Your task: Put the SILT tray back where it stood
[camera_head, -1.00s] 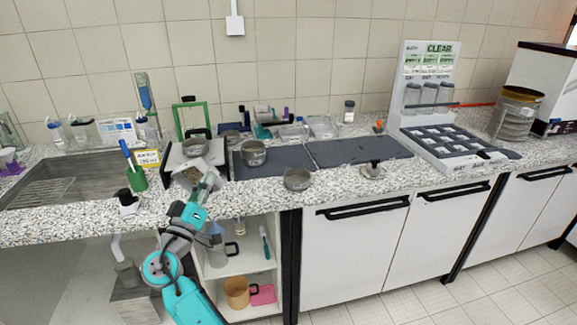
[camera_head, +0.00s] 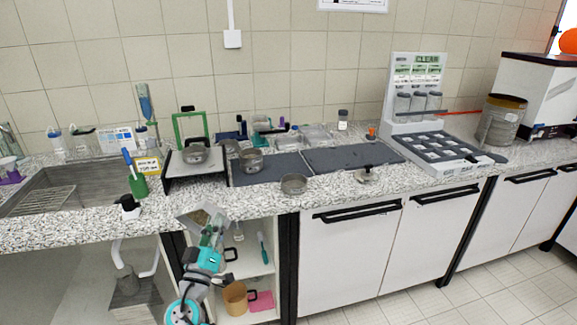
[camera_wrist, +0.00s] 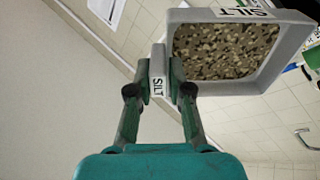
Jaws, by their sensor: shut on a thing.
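The SILT tray (camera_wrist: 292,72) is a grey square tray holding brown speckled grains, with a labelled tab. In the wrist view my gripper (camera_wrist: 159,72) is shut on that tab, and the tray extends to the upper right. In the head view my gripper (camera_head: 213,232) holds the tray (camera_head: 196,217) in front of the counter's front edge, above the open shelf unit. The tray looks tilted in the head view. I cannot tell from these frames where it stood before.
A steel sieve pan (camera_head: 293,184) sits close to the counter's front edge. Dark mats (camera_head: 352,156), a green-framed balance (camera_head: 190,130) and a white rack (camera_head: 440,150) stand on the counter. A sink (camera_head: 65,185) is at left. The open shelf (camera_head: 248,262) holds a tan mug (camera_head: 235,298).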

